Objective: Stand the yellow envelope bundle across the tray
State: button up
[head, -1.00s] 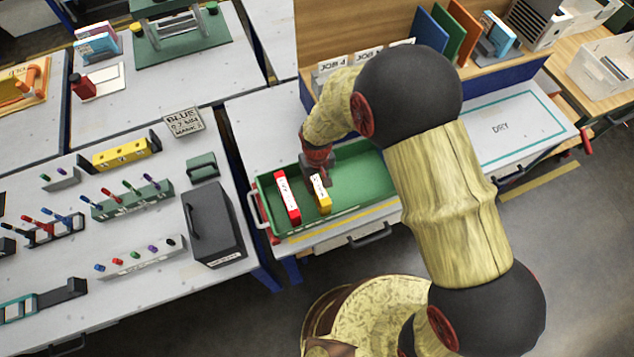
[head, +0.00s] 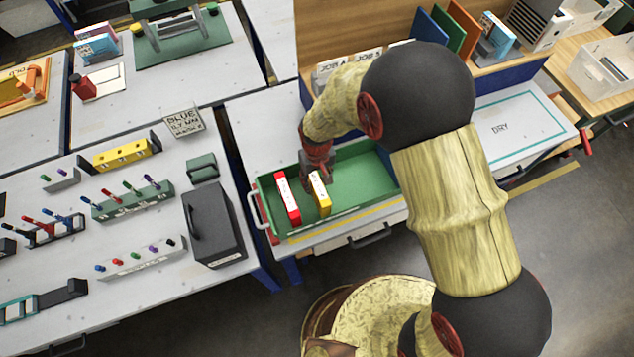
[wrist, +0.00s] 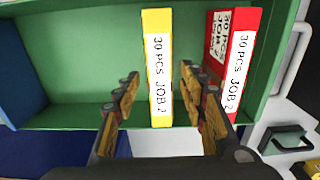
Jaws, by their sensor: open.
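The yellow envelope bundle (head: 321,200), with a white label strip, stands on edge in the green tray (head: 365,180), running across its width. In the wrist view the yellow bundle (wrist: 159,60) lies between my gripper's fingers (wrist: 158,82), with a gap showing on each side. My gripper (head: 318,178) is open at the far end of the bundle in the head view, and its fingertips are partly hidden there. A red bundle (head: 287,199) stands beside the yellow one, to its left in the head view, roughly parallel and apart; it also shows in the wrist view (wrist: 236,60).
The tray's right half looks empty, though my arm hides part of it. A dark box (head: 212,225) stands on the left bench. The wooden rack (head: 345,45) rises behind. A board marked DRY (head: 515,130) lies to the right.

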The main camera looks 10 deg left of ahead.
notch_tip(320, 180, up, 10)
jog(key=shift+p, duration=0.45)
jog(key=s+d+r+m+t, duration=0.1)
jog(key=d+r, duration=0.6)
jog(key=r, duration=0.2)
jog(key=d+r+m+t, duration=0.1)
jog(key=d+r+m, duration=0.1)
jog(key=d+r, duration=0.65)
jog(key=s+d+r+m+t, duration=0.3)
jog(key=s+d+r, duration=0.8)
jog(key=s, duration=0.2)
jog(key=shift+s+d+r+t, duration=0.15)
jog(key=shift+s+d+t, duration=0.1)
jog(key=shift+t, duration=0.05)
